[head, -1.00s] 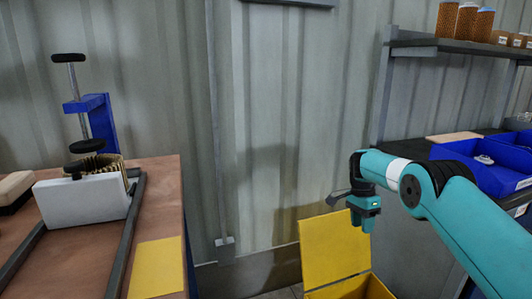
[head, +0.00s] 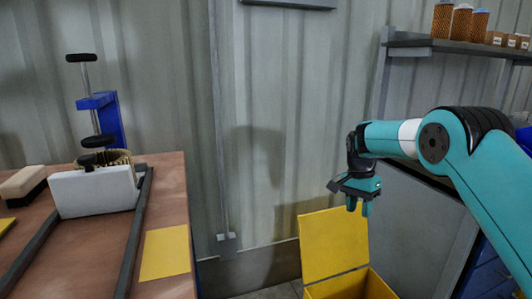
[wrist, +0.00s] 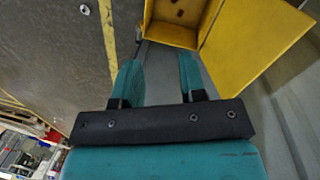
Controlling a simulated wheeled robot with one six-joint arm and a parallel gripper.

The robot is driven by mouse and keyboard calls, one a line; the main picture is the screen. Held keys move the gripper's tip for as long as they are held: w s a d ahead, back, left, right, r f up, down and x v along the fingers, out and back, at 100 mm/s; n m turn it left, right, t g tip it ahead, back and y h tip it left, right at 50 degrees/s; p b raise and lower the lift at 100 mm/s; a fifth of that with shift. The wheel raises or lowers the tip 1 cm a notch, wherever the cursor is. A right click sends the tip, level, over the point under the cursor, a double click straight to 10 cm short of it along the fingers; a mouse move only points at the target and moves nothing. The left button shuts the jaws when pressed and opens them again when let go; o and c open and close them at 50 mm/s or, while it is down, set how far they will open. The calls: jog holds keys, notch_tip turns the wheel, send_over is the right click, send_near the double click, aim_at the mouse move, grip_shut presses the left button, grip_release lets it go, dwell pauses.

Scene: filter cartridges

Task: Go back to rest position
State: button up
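My gripper (head: 358,207) hangs from the teal arm on the right side of the head view, above and slightly right of the yellow bin's raised lid. In the wrist view its two teal fingers (wrist: 160,62) stand apart with nothing between them. The gripper is open and empty, and its fingers point down.
The open yellow bin (head: 345,288) stands on the floor below my gripper; its lid also shows in the wrist view (wrist: 252,45). A brown workbench (head: 170,211) with a clamp press (head: 100,110) and a white block (head: 95,194) is at left. A shelf (head: 455,47) holds orange filter cartridges.

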jog(key=s+a+r+n+t+y, duration=0.1)
jog(key=s+a+r+n, duration=0.25)
jog(key=s+r, duration=0.3)
jog(key=s+a+r+n, duration=0.3)
jog(key=s+r+n, duration=0.2)
jog(key=s, duration=0.2)
jog(key=s+a+r+n+y, duration=0.15)
jog(key=s+n, duration=0.25)
jog(key=s, duration=1)
jog(key=s+a+n+y, duration=0.25)
jog(key=s+n, duration=0.25)
jog(key=s, duration=0.8)
notch_tip(320, 180, up, 19)
jog(key=p, duration=1.9)
jog(key=shift+s+a, duration=0.15)
jog(key=shift+s, duration=0.1)
